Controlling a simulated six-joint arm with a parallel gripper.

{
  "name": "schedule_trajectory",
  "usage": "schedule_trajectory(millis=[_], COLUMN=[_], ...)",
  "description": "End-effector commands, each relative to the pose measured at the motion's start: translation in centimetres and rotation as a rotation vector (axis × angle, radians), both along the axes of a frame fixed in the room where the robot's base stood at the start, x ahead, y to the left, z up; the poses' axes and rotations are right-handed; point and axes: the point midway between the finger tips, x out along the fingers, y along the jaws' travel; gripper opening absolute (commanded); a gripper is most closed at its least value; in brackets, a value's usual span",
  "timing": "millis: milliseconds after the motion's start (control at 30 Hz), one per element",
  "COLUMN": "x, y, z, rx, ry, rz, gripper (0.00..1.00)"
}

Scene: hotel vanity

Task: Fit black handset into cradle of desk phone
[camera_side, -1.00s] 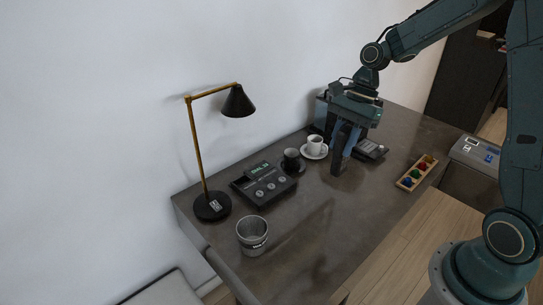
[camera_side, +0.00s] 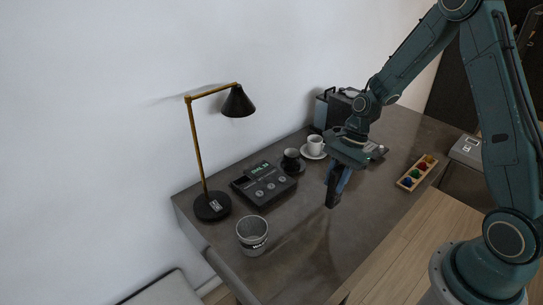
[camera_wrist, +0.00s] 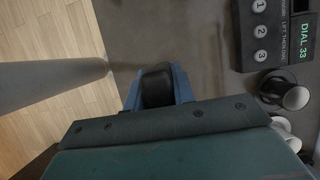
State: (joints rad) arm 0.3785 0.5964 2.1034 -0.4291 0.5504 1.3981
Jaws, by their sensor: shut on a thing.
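My gripper (camera_side: 341,178) is shut on the black handset (camera_side: 333,193), which hangs downward from its blue fingers above the middle of the desk. In the wrist view the handset (camera_wrist: 157,88) shows nearly end-on between the fingers. A black keypad unit (camera_side: 263,184) with a green "DIAL 33" display and round numbered keys sits on the desk, left of my gripper; it also shows in the wrist view (camera_wrist: 246,45). Another dark, flat device (camera_side: 376,151) lies behind my gripper, partly hidden by it. I cannot tell which of the two has the cradle.
A dark cup (camera_side: 292,160) and a white cup (camera_side: 315,144) on saucers stand near the wall. A lamp (camera_side: 212,206) and a grey bin-like cup (camera_side: 252,235) are at left. A wooden tray (camera_side: 417,172) lies at right. The desk's front middle is clear.

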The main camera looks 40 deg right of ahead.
Motion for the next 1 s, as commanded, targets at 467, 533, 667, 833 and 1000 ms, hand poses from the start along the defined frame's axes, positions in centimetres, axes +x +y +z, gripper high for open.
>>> schedule_trajectory(millis=[467,533,667,833,1000], x=[0.1,0.1,0.0,0.0,0.0], y=[0.0,0.0,0.0,0.0,0.0], z=[-4.3,-4.3,-4.7,-6.2,-7.7], rx=[0.000,0.000,0.001,0.001,0.000], ry=[-0.001,-0.001,0.000,0.003,0.002], rz=[0.001,0.001,0.000,0.001,0.001], gripper=[0.00,0.00,0.00,0.00,0.00])
